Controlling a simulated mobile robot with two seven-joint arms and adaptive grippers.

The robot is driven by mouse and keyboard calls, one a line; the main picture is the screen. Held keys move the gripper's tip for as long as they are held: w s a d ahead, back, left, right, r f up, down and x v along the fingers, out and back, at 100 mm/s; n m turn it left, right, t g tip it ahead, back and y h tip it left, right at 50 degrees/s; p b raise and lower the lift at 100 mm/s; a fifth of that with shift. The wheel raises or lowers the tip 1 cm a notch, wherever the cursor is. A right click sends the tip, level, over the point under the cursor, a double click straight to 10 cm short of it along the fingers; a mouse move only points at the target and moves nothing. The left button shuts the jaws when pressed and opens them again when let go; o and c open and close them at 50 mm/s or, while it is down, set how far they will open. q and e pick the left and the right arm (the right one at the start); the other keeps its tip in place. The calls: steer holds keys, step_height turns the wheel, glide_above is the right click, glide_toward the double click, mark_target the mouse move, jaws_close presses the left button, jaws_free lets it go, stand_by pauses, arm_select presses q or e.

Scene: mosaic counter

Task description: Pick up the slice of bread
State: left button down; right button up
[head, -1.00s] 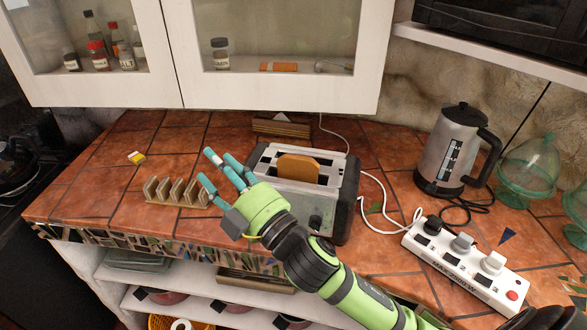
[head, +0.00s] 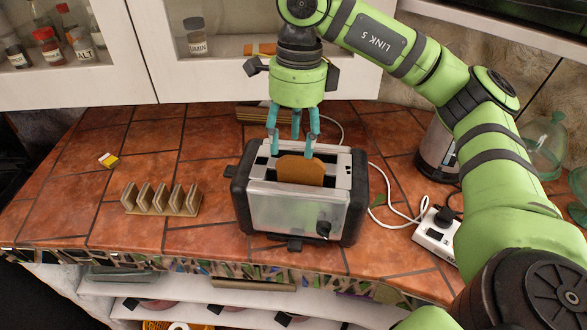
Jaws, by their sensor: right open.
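A slice of bread (head: 300,171) stands upright in a slot of the silver and black toaster (head: 285,207), its top part showing above the slot. My right gripper (head: 292,152) points down from above, with its teal fingers over the toaster. The fingers are open and sit just behind or above the bread's top edge. I cannot tell whether any finger touches the bread. The lower part of the bread is hidden in the toaster. My left gripper is not in view.
A wooden toast rack (head: 160,200) stands left of the toaster. A kettle (head: 437,155) and a white power strip (head: 437,236) are at the right, partly hidden by my right arm. Cabinet doors (head: 85,85) hang above the counter. The left counter is mostly clear.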

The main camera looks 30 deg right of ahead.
mark_target(301, 160)
steer(key=shift+d+r+h, duration=0.25)
steer(key=shift+d+h, duration=0.05)
steer(key=shift+d, duration=0.5)
steer(key=shift+s+d+f, duration=0.1)
steer(key=shift+d+f, duration=0.05)
steer(key=shift+f, duration=0.7)
steer(key=shift+s+f+p, duration=0.1)
steer(key=shift+f+p, duration=0.25)
steer(key=f, duration=0.1)
steer(key=f+p, duration=0.1)
steer(key=f, duration=0.1)
steer(key=shift+a+f+p, duration=0.3)
steer(key=shift+f, duration=0.35)
steer(key=c, duration=0.8)
